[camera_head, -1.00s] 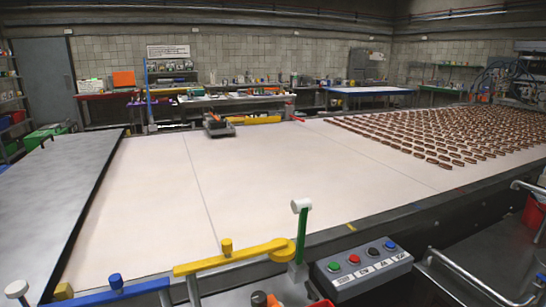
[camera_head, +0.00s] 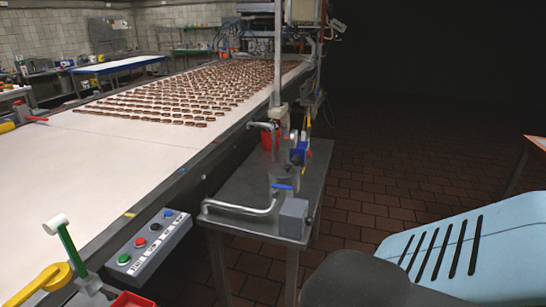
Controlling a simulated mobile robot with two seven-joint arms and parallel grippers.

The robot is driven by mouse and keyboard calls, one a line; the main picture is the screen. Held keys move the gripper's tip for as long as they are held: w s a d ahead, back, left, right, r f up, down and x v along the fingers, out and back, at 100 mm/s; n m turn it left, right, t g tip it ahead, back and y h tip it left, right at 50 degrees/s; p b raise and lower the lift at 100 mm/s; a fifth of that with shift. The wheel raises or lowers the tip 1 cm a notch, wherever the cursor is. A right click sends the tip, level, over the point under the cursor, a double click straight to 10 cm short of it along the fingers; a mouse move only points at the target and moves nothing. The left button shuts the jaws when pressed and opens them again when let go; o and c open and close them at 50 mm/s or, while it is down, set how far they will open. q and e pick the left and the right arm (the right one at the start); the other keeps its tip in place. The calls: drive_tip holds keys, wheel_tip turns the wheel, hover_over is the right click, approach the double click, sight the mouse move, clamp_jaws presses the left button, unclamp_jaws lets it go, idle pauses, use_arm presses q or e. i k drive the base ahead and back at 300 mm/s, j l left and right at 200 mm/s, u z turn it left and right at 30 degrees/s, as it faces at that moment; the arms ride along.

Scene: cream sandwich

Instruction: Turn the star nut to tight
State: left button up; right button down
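I cannot make out a star nut for certain. On the steel side table stands an upright metal fitting (camera_head: 283,172) with a small blue handle (camera_head: 281,187) and a grey block (camera_head: 293,217) beside it. Blue and red parts (camera_head: 300,153) show just behind; they are too small to tell apart. At the lower left are a green lever with a white knob (camera_head: 56,224) and the rounded end of a yellow bar (camera_head: 47,281), cut off by the picture edge. Neither of my grippers is in view.
The steel side table (camera_head: 238,187) has a bent pipe rail (camera_head: 238,208). A button box (camera_head: 148,246) sits by the edge of the pale conveyor (camera_head: 85,155), which carries rows of brown biscuits (camera_head: 215,90). A light blue slotted panel (camera_head: 510,235) fills the lower right. Brick floor (camera_head: 380,185) lies open behind.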

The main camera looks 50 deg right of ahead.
sight(296, 162)
drive_tip(key=z, duration=0.45)
drive_tip(key=l+z, duration=0.1)
drive_tip(key=z, duration=0.75)
drive_tip(key=i+z, duration=0.1)
drive_tip(key=z, duration=0.35)
